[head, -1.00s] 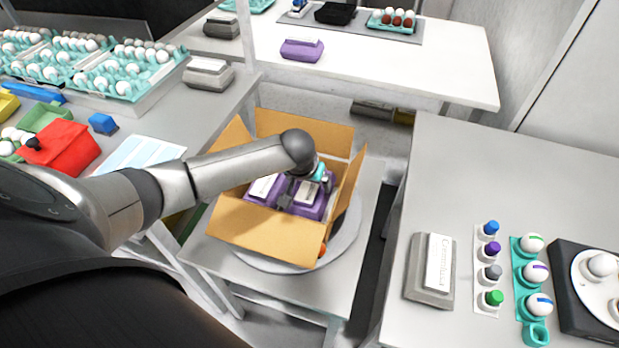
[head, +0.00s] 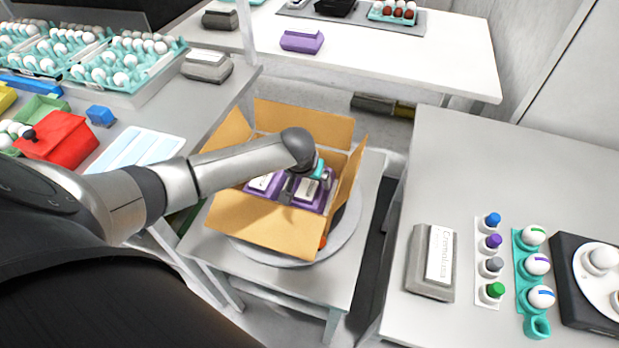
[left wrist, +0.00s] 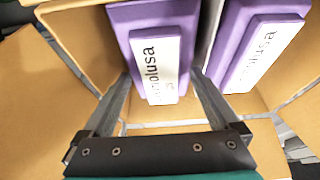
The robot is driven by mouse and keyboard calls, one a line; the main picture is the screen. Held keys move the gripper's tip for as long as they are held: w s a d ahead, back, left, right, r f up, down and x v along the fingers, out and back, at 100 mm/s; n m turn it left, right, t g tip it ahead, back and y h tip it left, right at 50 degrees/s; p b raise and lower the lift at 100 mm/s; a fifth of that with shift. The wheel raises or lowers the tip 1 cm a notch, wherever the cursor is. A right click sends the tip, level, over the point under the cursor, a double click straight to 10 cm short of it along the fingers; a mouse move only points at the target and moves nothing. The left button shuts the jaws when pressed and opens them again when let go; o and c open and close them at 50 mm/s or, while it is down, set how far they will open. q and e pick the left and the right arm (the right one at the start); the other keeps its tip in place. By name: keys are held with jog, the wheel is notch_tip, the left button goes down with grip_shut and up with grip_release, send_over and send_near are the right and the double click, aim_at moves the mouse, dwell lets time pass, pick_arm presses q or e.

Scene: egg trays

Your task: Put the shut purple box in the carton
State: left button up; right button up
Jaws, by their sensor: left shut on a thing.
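The open brown carton (head: 258,226) stands on a round plate on a low stand, flaps spread. My left gripper (head: 304,187) reaches down into it from above and is shut on a shut purple box (head: 316,203) with a white label. In the left wrist view the fingers lie on both sides of this held purple box (left wrist: 155,25). A second shut purple box (head: 259,188) sits beside it in the carton, to the left in the head view; it also shows in the left wrist view (left wrist: 235,40). The held box's underside is hidden. My right gripper is out of view.
Another purple box (head: 301,42) lies on the white back table. The left table holds egg trays (head: 125,75), a red box (head: 62,138) and a grey box (head: 207,68). The right table has a labelled grey box (head: 430,275), several coloured stamps and a teal egg holder.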

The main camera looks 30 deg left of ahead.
pick_arm(q)
jog(key=shift+f, duration=0.4)
jog(key=o, duration=0.8)
jog(key=shift+o, duration=0.3)
jog(key=shift+f, duration=0.1)
jog(key=shift+s, duration=0.1)
jog(key=p+v, duration=0.4)
jog(key=v, duration=1.1)
jog(key=shift+d, duration=0.1)
